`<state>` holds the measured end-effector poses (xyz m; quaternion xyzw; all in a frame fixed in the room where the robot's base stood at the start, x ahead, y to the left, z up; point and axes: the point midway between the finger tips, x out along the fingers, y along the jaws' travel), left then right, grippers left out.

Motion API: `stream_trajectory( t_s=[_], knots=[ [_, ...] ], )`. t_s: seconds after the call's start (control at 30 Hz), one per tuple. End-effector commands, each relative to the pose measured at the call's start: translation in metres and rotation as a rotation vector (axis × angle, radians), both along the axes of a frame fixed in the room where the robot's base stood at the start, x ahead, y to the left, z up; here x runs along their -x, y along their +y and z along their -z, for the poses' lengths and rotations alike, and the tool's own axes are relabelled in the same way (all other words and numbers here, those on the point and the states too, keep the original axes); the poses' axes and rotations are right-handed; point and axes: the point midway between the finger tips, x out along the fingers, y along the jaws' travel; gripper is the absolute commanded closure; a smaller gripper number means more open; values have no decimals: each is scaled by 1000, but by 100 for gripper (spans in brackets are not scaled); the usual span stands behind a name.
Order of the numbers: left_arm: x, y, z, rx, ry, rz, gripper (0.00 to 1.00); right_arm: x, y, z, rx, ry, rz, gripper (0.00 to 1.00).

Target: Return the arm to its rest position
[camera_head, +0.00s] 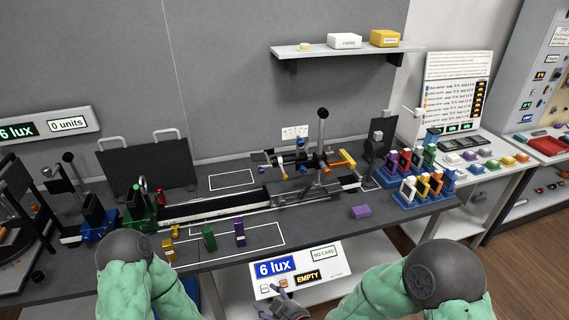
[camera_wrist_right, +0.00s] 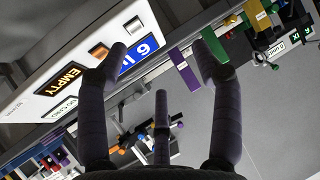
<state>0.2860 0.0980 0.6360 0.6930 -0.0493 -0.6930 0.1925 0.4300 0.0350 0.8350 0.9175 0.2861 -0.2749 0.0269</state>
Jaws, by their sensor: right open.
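My right gripper (camera_head: 279,292) shows at the bottom of the head view, low in front of the white display panel (camera_head: 338,258). In the right wrist view its dark fingers (camera_wrist_right: 160,58) are spread apart with nothing between them. The panel, with a blue "6 lux" field and an "EMPTY" field, also shows in the wrist view (camera_wrist_right: 87,62), behind the fingers. I cannot tell whether a finger touches it. My right arm (camera_head: 385,290) and left arm (camera_head: 140,285) reach in from the bottom edge. The left gripper is not in view.
The dark bench (camera_head: 320,222) carries an optical rail (camera_head: 215,209), with green (camera_head: 208,238) and purple (camera_head: 239,232) blocks near its front. A purple block (camera_head: 361,212) lies at the right. A blue rack (camera_head: 424,199) holds coloured cards. A wall shelf (camera_head: 345,52) hangs above.

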Motion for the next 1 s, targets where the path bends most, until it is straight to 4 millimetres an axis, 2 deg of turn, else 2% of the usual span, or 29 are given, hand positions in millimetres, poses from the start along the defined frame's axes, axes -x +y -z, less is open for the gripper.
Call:
stream_trajectory(
  t_s=[0.27,0.47,0.6,0.8,1.0],
  knots=[
    [0,0,0,0,-1,0,0,14,-47,66,21,278,123,34],
    [0,0,0,0,-1,0,0,53,-92,131,19,591,265,34],
    [0,0,0,0,0,0,0,90,-115,166,7,800,359,34],
    [0,0,0,0,0,0,0,132,-131,194,-16,1004,449,34],
    [0,0,0,0,0,0,0,137,-133,197,-20,1031,461,34]
  ],
)
